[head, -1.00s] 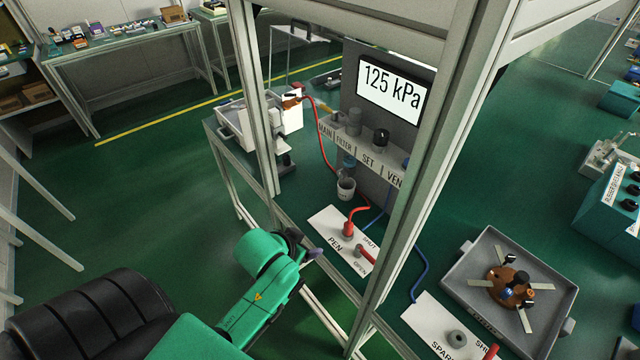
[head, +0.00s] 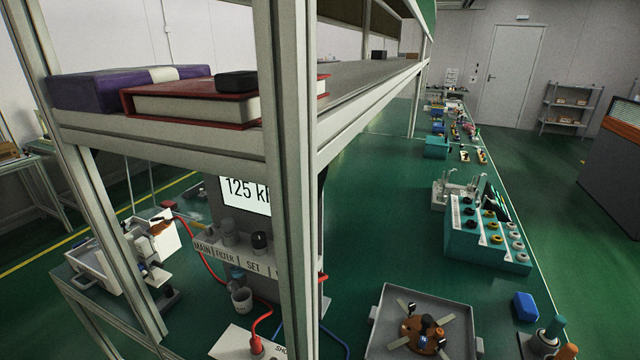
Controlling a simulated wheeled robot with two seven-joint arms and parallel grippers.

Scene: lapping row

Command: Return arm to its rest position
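Neither gripper shows in the head view now, and neither of my arms is in the picture. The pressure panel's display (head: 246,194) reads "125 k", with the rest cut off by a frame post. Below it, a shelf labelled MAIN, FILTER, SET (head: 226,255) carries several knobs. A grey tray (head: 375,345) at the lower middle holds a round brown part (head: 424,334) with metal strips.
A metal frame post (head: 288,150) stands close in front. An upper shelf (head: 160,138) carries a purple book (head: 110,88), a red book (head: 190,104) and a black item. A teal rack (head: 485,240) and a blue block (head: 525,306) stand at the right. Green floor lies open at far right.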

